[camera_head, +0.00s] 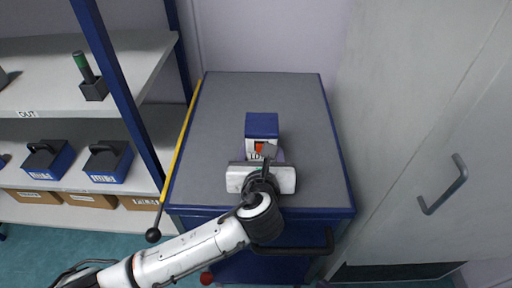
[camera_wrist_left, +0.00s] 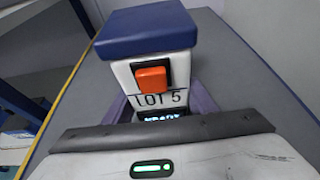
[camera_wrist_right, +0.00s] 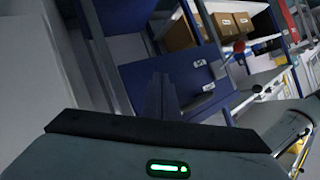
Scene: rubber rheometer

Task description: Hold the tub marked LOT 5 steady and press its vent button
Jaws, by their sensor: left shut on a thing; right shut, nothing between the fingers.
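The LOT 5 tub (camera_head: 262,124) is white with a blue lid and stands upright on the grey bench top (camera_head: 225,110). Its orange vent button (camera_wrist_left: 152,79) is on the front face, above the LOT 5 label, and also shows in the head view (camera_head: 259,147). My left gripper (camera_head: 265,158) is at the tub's near side.
A shelf rack (camera_head: 125,85) on the left holds blue tubs with black handles (camera_head: 108,162), cardboard boxes (camera_head: 90,200) and a green-topped tool in a dark holder (camera_head: 94,88). A yellow strip (camera_head: 180,143) edges the bench. A handled grey door (camera_head: 442,185) stands right.

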